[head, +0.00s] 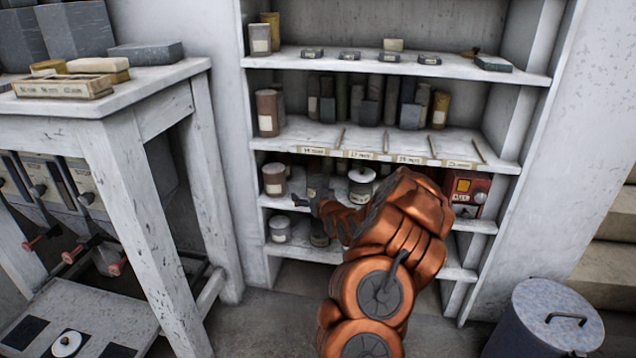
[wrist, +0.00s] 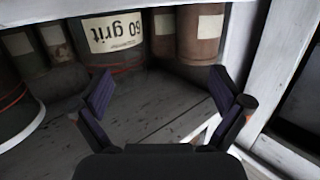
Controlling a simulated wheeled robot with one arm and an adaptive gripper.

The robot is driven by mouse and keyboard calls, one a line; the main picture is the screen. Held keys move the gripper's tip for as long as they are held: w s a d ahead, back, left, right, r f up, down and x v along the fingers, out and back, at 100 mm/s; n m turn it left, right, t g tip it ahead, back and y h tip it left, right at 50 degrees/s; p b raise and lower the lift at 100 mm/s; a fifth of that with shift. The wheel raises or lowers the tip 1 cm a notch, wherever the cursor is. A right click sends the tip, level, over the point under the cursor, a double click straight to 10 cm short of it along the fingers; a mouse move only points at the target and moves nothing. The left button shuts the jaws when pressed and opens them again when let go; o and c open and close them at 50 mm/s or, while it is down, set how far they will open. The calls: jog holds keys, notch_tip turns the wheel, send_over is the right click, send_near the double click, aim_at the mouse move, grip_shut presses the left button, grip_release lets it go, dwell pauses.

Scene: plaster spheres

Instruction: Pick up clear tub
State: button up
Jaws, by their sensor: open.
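My gripper (head: 308,202) is at the lower shelves of the rack, its fingers apart. In the wrist view my gripper (wrist: 166,98) is open and nothing is between its fingers. Beyond the fingers stands a tub with an upside-down "60 grit" label (wrist: 112,34). I cannot tell for sure which container is the clear tub. A pale grey labelled tub (head: 280,229) stands on the lower shelf, left of and below my gripper. A lidded pale tub (head: 362,176) stands on the shelf above, partly behind my arm. My arm hides much of the lower shelves.
A brown jar (head: 274,180) stands at the left of the third shelf. A red box (head: 468,190) is at the right. In the wrist view a dark container (wrist: 14,103) sits left of the fingers and brown jars (wrist: 200,35) behind. A workbench (head: 150,100) borders the left; a bin (head: 545,318) stands right.

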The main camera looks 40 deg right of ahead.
aim_at(321, 185)
jog(key=shift+m+t+h, duration=0.3)
jog(key=shift+t+h, duration=0.3)
jog(key=shift+h, duration=0.2)
jog(key=s+d, duration=0.2)
jog(key=d, duration=0.1)
jog(key=s+d, duration=0.1)
jog(key=d, duration=0.1)
jog(key=shift+s+d+f, duration=0.1)
jog(key=shift+d+f, duration=0.1)
jog(key=shift+f, duration=0.15)
jog(key=shift+f+b+x, duration=0.15)
jog(key=shift+b+x, duration=0.4)
jog(key=shift+x, duration=0.95)
jog(key=shift+f+b+x, duration=0.2)
jog(key=shift+b+x, duration=0.3)
jog(key=shift+x, duration=1.85)
jog(key=shift+a, duration=0.15)
jog(key=c, duration=1.1)
jog(key=shift+r, duration=0.1)
